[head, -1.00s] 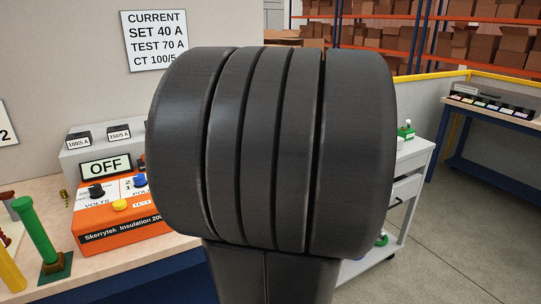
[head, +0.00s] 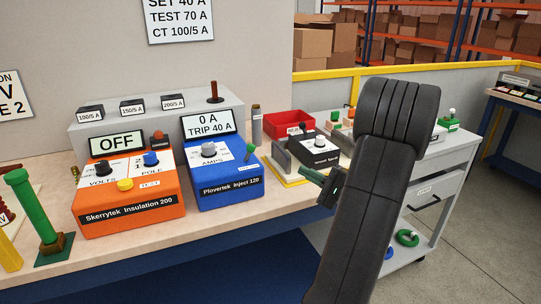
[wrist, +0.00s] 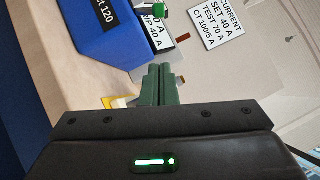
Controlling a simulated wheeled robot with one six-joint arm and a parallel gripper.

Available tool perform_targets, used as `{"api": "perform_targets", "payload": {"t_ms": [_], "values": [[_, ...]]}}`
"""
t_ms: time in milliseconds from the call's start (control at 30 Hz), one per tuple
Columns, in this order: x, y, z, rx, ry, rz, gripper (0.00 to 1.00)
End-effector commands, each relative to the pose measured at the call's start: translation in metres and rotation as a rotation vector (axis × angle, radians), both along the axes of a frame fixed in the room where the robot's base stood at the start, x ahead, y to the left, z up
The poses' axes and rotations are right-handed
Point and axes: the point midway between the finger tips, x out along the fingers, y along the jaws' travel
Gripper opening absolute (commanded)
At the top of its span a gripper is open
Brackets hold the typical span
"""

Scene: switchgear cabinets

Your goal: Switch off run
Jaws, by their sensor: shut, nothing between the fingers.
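The blue Plovertek Inject 120 box (head: 228,180) stands on the bench, its display (head: 208,125) reading 0 A, TRIP 40 A. Its sloped panel has a grey AMPS knob (head: 209,149) and a green-tipped lever (head: 249,150) at the right; no RUN label is legible. The box (wrist: 95,25) also shows tilted in the wrist view, with a green and white piece (wrist: 161,9) at the top edge. My gripper (head: 308,173) is to the right of the box, apart from it. Its green fingers (wrist: 160,72) are together and empty.
The orange Skerrytek Insulation 200 box (head: 128,200), display OFF, stands left of the blue box. A black unit (head: 320,150) and red bin (head: 288,124) are behind my gripper. A green post (head: 33,210) stands far left. Bare bench lies in front of the boxes.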

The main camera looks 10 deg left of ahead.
Motion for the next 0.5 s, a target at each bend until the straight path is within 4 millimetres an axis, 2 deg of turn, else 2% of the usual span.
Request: {"api": "perform_targets", "payload": {"t_ms": [367, 500], "values": [[0.0029, -0.0012, 0.0012, 0.01, -0.007, -0.007, 0.0], [0.0055, 0.0066, 0.0034, 0.01, -0.006, -0.004, 0.0]]}}
